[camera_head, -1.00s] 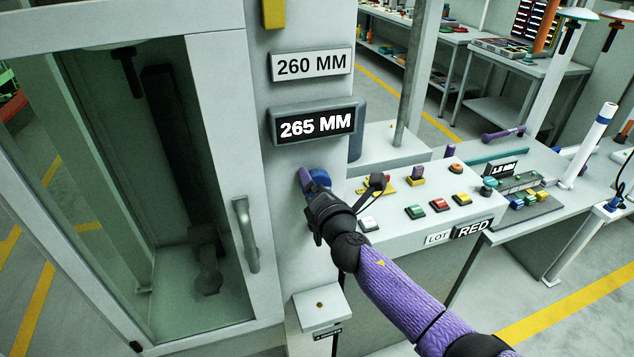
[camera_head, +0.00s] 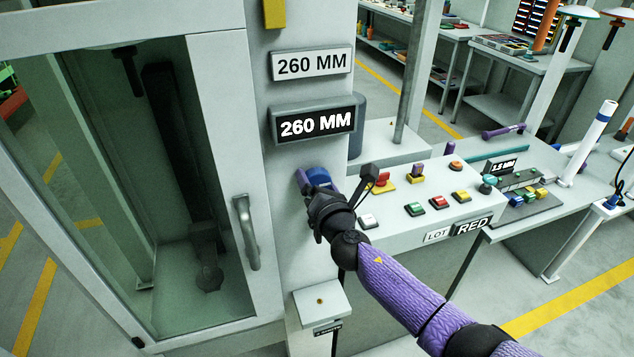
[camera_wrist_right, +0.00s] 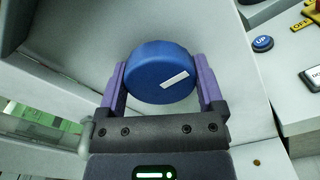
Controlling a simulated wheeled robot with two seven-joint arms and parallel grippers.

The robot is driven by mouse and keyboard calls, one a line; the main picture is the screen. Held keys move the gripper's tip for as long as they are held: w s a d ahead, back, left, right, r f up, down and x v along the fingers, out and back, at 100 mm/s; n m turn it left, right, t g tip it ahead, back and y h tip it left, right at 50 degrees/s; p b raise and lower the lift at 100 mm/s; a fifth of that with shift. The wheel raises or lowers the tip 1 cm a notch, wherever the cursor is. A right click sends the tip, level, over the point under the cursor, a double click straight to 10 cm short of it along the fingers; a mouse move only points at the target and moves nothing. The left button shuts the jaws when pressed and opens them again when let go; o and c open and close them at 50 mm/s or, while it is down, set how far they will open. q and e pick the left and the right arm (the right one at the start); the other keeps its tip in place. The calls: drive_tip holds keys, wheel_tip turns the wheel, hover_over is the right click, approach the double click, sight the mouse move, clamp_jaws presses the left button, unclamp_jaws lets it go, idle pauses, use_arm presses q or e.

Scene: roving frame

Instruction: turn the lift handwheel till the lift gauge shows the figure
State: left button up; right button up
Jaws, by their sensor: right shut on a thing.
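The lift handwheel is a round blue knob (camera_wrist_right: 160,72) with a white mark, on the grey cabinet post. It also shows, partly hidden by my gripper, in the head view (camera_head: 319,178). My right gripper (camera_wrist_right: 163,88) is shut on it, with one purple finger on each side of the rim. The white mark slants up to the right in the wrist view. The dark gauge (camera_head: 316,124) above the knob reads 260 MM. The pale plate (camera_head: 312,63) above the gauge also reads 260 MM. My left gripper is not in view.
A glass-doored cabinet with a grey handle (camera_head: 246,232) stands left of the knob. A console (camera_head: 400,238) with coloured buttons is to the right, close to my right arm. A small grey box (camera_head: 321,306) sits below the knob.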

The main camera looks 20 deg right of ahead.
drive_tip(key=shift+f, duration=0.15)
drive_tip(key=o, duration=1)
drive_tip(key=shift+s, duration=0.1)
drive_tip(key=s+p, duration=0.1)
drive_tip(key=s, duration=0.8)
drive_tip(key=shift+s+d+p, duration=0.15)
drive_tip(key=shift+s+p, duration=0.25)
